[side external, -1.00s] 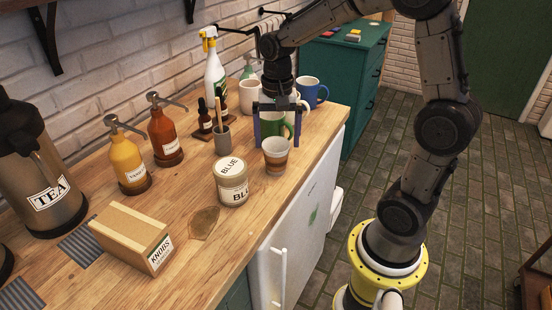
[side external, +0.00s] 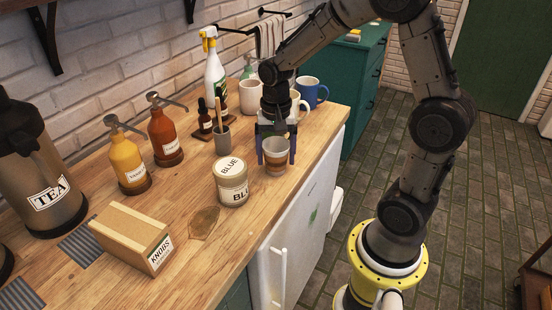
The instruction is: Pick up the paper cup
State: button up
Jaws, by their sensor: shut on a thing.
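The paper cup (side external: 276,160) stands upright on the wooden counter (side external: 206,192), near its right edge. It is whitish at the top with a brown band lower down. My gripper (side external: 277,158) points down over the cup, with one dark blue finger on each side of it. The fingers are shut on the cup. The cup appears to be at counter height, and I cannot tell whether it is lifted at all.
A tin labelled BLUE (side external: 233,184) stands close to the left of the cup. A grey holder (side external: 222,140) with a stick is behind left. A pink mug (side external: 251,96) and a blue mug (side external: 312,92) stand behind the gripper. The counter edge is close on the right.

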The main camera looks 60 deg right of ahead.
jog(key=shift+c, duration=0.8)
